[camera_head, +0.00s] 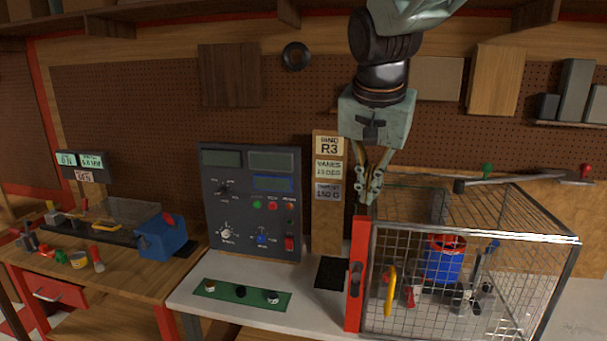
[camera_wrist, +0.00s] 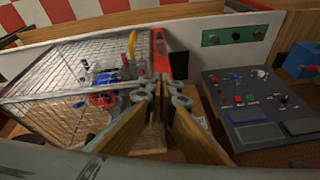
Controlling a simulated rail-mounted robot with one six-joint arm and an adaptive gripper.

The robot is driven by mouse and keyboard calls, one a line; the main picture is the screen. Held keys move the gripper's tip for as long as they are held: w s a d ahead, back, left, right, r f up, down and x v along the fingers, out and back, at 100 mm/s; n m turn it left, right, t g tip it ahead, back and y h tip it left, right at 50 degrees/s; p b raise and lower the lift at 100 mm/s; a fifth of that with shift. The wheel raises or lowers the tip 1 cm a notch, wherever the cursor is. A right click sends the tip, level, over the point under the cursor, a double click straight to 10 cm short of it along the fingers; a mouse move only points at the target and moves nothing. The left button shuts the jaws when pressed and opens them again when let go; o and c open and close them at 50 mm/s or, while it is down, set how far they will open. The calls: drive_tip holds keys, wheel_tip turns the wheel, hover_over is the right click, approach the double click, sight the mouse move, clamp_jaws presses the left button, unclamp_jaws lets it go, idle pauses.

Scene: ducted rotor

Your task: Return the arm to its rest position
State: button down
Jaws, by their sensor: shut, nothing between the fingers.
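My gripper (camera_head: 369,188) hangs from the arm in the upper middle of the head view, fingers pointing down. It is shut and empty, in front of the pegboard and beside the upper left corner of the wire cage (camera_head: 470,232). In the wrist view the fingertips (camera_wrist: 162,92) meet, with the cage to their left and the control panel (camera_wrist: 255,105) to their right. I cannot tell whether the fingers touch the cage's red post (camera_head: 356,270).
The cage holds a blue and red rotor unit (camera_head: 443,260). A yellow handle (camera_head: 390,290) is on its front. Shelves (camera_head: 150,18) cross above.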

drive_tip(key=s+d+n+t, duration=0.1)
drive_tip(key=s+d+n, duration=0.15)
drive_tip(key=s, duration=1.65)
drive_tip(key=s+d+n, duration=0.2)
drive_tip(key=s+d, duration=0.2)
drive_tip(key=s, duration=1.4)
wheel_tip(320, 180, down, 14)
drive_tip(key=s+g+b, duration=0.1)
drive_tip(key=b, duration=0.8)
drive_tip(key=shift+d+f+n+y+b, duration=0.15)
drive_tip(key=shift+n+y+b, duration=0.2)
drive_tip(key=shift+n+y, duration=0.1)
